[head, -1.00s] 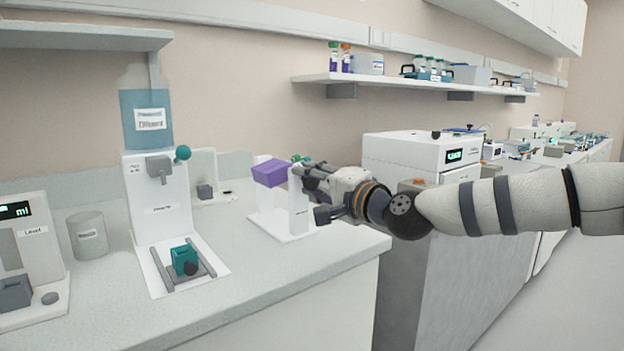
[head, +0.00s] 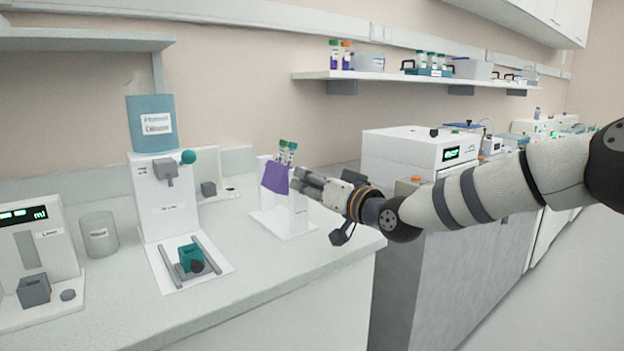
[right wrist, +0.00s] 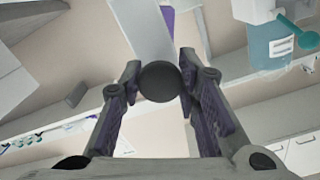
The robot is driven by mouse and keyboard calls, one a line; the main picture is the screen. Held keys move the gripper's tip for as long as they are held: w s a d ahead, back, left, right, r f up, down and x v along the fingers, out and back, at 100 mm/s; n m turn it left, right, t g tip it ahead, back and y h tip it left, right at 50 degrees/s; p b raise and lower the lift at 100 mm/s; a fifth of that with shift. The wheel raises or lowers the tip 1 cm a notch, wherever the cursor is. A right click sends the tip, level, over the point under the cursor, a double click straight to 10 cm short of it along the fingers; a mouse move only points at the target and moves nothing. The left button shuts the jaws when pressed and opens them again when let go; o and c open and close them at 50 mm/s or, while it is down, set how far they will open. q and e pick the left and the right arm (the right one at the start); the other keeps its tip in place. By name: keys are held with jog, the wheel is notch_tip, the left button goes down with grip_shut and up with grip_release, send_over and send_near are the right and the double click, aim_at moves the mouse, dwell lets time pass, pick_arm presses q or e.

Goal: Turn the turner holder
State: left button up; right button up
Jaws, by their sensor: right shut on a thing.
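The turner is a white stand (head: 296,211) on the counter with a purple holder (head: 275,179) on it. Several green-capped tubes (head: 287,150) stick up out of the holder, leaning slightly right. My right gripper (head: 312,183) is at the stand's right side. In the right wrist view, its fingers are shut on a round dark knob (right wrist: 160,82). A strip of purple (right wrist: 168,18) shows beyond the stand's white upright. My left gripper is not in view.
A white dispenser (head: 161,205) with a blue tank and a teal block stands to the left. A grey beaker (head: 99,234) and a meter (head: 36,262) are further left. The counter's front edge is close to the stand. A shelf (head: 420,78) hangs behind.

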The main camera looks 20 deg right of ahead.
jog(key=n, duration=0.2)
jog(key=n+p, duration=0.1)
jog(key=shift+r+n, duration=0.25)
jog(key=shift+n, duration=0.15)
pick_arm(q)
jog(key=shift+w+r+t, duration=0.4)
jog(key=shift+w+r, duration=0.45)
pick_arm(e)
jog(key=shift+n, duration=0.3)
jog(key=shift+f, duration=0.15)
jog(key=o, duration=1.2)
jog(key=shift+s+f, duration=0.1)
jog(key=v, duration=1.2)
